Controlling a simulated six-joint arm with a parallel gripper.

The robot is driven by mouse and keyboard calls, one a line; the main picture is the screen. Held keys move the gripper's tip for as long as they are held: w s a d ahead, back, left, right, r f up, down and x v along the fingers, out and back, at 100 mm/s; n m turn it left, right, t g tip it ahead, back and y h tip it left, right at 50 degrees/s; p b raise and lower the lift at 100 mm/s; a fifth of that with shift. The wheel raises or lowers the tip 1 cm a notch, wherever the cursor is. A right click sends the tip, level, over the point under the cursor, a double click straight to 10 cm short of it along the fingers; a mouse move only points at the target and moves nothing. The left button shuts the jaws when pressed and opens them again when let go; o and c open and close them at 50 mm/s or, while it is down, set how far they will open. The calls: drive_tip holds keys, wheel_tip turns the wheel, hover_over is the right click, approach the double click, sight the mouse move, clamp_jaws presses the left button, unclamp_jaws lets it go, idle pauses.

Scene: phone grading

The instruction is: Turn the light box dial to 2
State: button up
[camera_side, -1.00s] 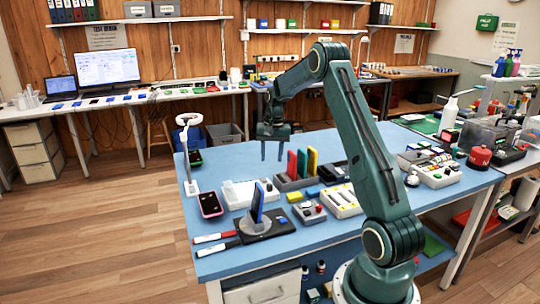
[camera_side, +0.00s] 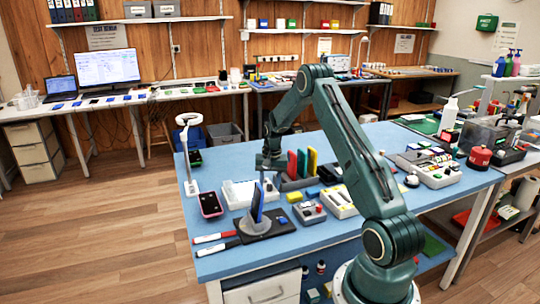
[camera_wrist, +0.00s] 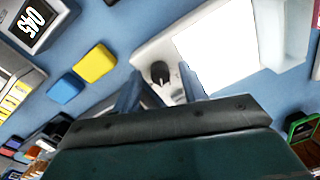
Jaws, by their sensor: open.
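The light box (camera_side: 232,194) is a white box on the blue bench. In the wrist view its bright white panel (camera_wrist: 215,50) fills the upper middle. Its dial (camera_wrist: 160,73) is a small black knob with a white pointer, beside the panel. The dial's number marks are not readable. My gripper (camera_wrist: 160,80) is open and empty, pointing down, with one finger on either side of the dial in the wrist view. I cannot tell whether the fingers touch it. In the side view my gripper (camera_side: 268,174) is low over the light box's right end, and the dial is hidden.
A yellow block (camera_wrist: 95,63) and a blue block (camera_wrist: 65,88) lie close by. A rack with red, green and yellow upright pieces (camera_side: 302,162) stands right of my gripper. A phone on a dark stand (camera_side: 257,203) is in front. A pink-edged phone (camera_side: 210,204) lies left.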

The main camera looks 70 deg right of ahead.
clamp_jaws()
drive_tip(key=shift+n, duration=2.3)
unclamp_jaws()
